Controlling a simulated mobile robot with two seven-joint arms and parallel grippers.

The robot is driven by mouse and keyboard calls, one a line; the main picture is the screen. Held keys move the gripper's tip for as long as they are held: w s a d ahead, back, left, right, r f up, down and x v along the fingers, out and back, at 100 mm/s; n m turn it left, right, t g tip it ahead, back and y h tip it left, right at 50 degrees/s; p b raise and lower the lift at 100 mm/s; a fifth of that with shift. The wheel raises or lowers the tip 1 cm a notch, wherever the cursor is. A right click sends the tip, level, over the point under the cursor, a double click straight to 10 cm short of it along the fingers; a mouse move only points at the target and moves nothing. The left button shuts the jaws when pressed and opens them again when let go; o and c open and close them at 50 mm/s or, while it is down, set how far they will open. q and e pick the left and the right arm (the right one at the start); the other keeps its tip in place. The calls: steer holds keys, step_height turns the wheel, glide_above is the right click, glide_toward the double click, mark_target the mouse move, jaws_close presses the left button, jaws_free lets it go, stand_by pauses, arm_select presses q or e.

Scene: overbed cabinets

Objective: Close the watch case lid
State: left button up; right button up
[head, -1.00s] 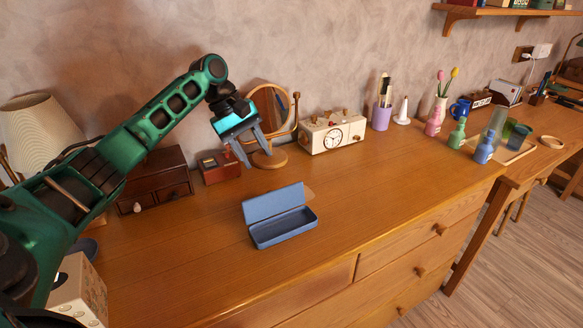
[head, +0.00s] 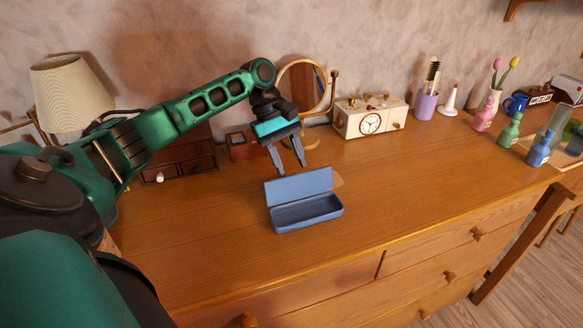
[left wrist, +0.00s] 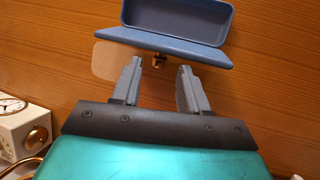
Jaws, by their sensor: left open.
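The blue watch case (head: 308,214) lies on the wooden dresser top with its lid (head: 298,186) standing open at the back, tilted up. My left gripper (head: 291,170) is open and empty, just behind and above the lid. My right gripper is not in view.
A cream clock box (head: 369,118), a round mirror (head: 304,86), a red-brown box (head: 240,146) and a small drawer chest (head: 190,158) stand along the wall behind the case. A purple brush holder (head: 425,105) is further right.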

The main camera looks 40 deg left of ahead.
arm_select(q)
steer(key=shift+x, duration=0.8)
steer(key=shift+c, duration=0.3)
jaws_close()
